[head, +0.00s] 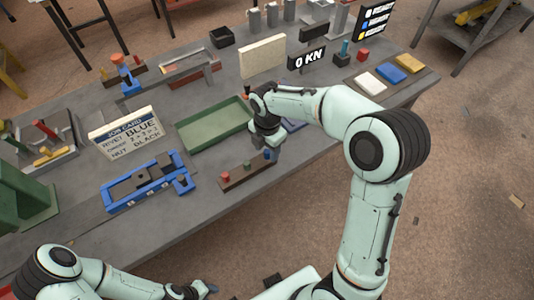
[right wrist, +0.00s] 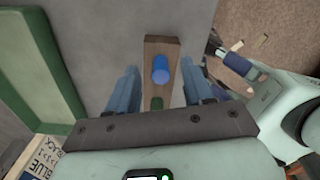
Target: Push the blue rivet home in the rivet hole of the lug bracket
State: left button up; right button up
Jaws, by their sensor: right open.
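In the head view, the blue rivet (head: 268,154) is at the right end of the rack (head: 247,174). My right gripper (right wrist: 160,80) is open above the rack, with one finger on each side of the blue rivet and a gap to each. My left gripper (head: 205,287) is low at the bottom edge, too small to read. A blue fixture (head: 120,203) with dark parts lies left of the rack. I cannot make out the lug bracket or its hole for certain.
A green tray (head: 190,138) lies behind the rack. A job card (head: 125,135) reading BLUE for the rivet stands left of it. A red rivet (head: 225,178) is at the rack's left end. The bench between fixture and rack is clear.

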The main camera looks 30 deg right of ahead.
jog(key=shift+f, duration=0.7)
grip_shut()
